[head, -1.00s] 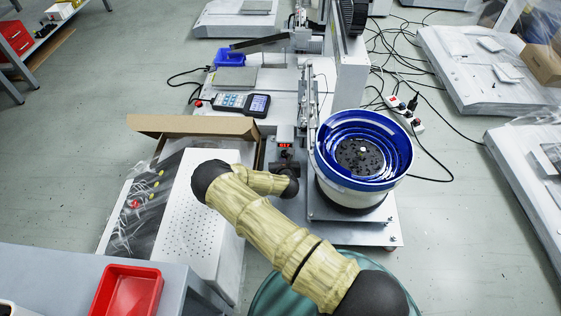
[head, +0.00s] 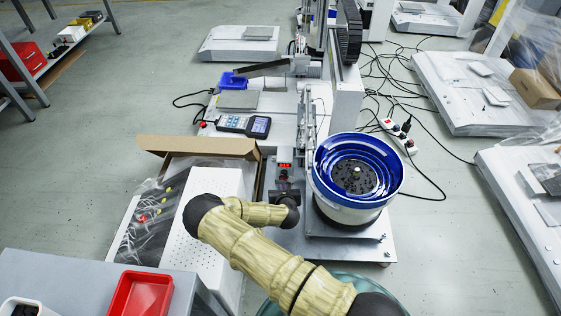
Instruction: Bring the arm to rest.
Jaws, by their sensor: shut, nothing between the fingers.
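My arm, in tan segments with dark joints, rises from the bottom right of the head view. It bends at a dark joint at left and turns back right to a dark wrist. My gripper (head: 284,197) is a small dark shape at the wrist, in front of the feeder machine. It is shut with nothing held. Its fingertips are too small to make out, and I cannot tell its exact gap to the machine.
The blue-rimmed bowl feeder (head: 321,166) stands right of the wrist. An open cardboard box (head: 196,146) and a white perforated panel (head: 222,184) lie left. A red bin (head: 141,296) sits on the grey table at lower left. Cables (head: 428,180) run over the floor at right.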

